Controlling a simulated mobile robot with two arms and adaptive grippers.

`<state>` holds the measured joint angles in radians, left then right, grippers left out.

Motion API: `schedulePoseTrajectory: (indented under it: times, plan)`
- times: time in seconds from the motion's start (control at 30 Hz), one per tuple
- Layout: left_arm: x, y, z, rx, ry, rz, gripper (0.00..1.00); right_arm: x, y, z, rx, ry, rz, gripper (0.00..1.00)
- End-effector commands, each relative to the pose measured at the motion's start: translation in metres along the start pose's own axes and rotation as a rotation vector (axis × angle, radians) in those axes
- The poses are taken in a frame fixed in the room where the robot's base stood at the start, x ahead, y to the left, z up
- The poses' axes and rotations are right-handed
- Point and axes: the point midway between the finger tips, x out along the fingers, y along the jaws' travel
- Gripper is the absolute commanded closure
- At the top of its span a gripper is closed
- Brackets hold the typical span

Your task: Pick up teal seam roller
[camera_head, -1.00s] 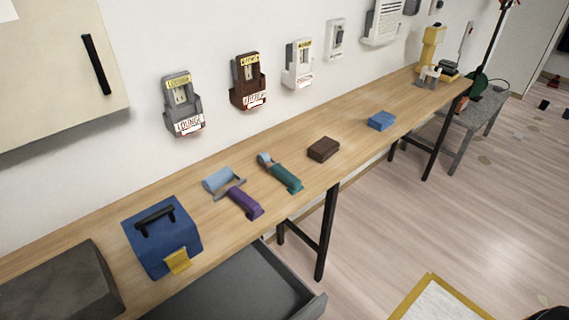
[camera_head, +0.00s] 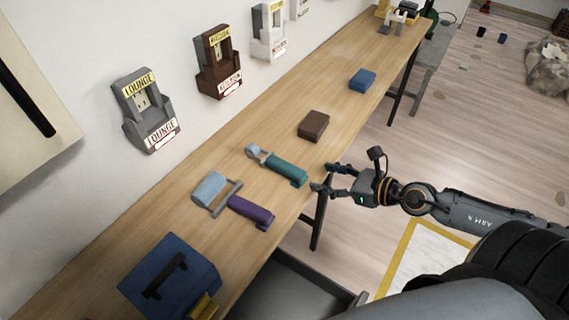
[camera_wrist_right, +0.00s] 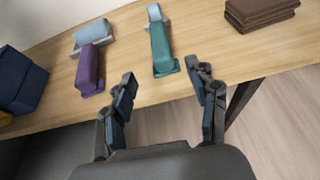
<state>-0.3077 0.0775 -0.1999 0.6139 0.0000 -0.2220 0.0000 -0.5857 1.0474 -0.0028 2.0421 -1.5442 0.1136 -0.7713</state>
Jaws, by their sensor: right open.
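The teal seam roller (camera_head: 286,170) lies on the wooden bench, its teal handle toward the front edge and its pale blue-grey roller end (camera_head: 254,152) toward the wall. It also shows in the right wrist view (camera_wrist_right: 161,50), ahead of the fingers and roughly between them. My right gripper (camera_head: 324,178) is open and empty, just off the bench's front edge, to the right of the teal handle and apart from it. The right wrist view shows its two spread fingers (camera_wrist_right: 168,97). My left gripper is not in view.
A purple-handled roller (camera_head: 251,212) with a light blue drum (camera_head: 209,188) lies left of the teal one. A brown block (camera_head: 314,125) and a blue block (camera_head: 362,79) lie farther along the bench. A blue box (camera_head: 170,280) stands near. An open drawer (camera_head: 300,290) juts below.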

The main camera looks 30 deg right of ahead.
Motion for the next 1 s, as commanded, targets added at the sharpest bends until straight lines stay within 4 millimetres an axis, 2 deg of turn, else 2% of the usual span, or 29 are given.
schedulePoseTrajectory:
  times: [0.03,0.13,0.33,0.5,0.77,1.0]
  plan:
    - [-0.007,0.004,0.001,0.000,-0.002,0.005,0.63,0.004,-0.001,0.006,-0.001,-0.005,-0.001,0.42]
    - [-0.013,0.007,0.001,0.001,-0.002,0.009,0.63,0.014,0.001,0.007,-0.002,-0.005,0.003,0.42]
    - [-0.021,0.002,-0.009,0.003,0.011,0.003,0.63,0.042,0.001,0.005,0.002,-0.005,0.001,0.42]
    - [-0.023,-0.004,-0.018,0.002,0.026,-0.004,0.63,0.063,0.000,0.002,0.004,-0.003,0.001,0.42]
    - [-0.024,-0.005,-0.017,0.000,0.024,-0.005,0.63,0.079,0.001,0.001,0.004,-0.002,0.003,0.42]
    - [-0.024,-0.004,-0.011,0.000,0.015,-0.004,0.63,0.114,-0.001,0.000,0.003,-0.003,0.001,0.42]
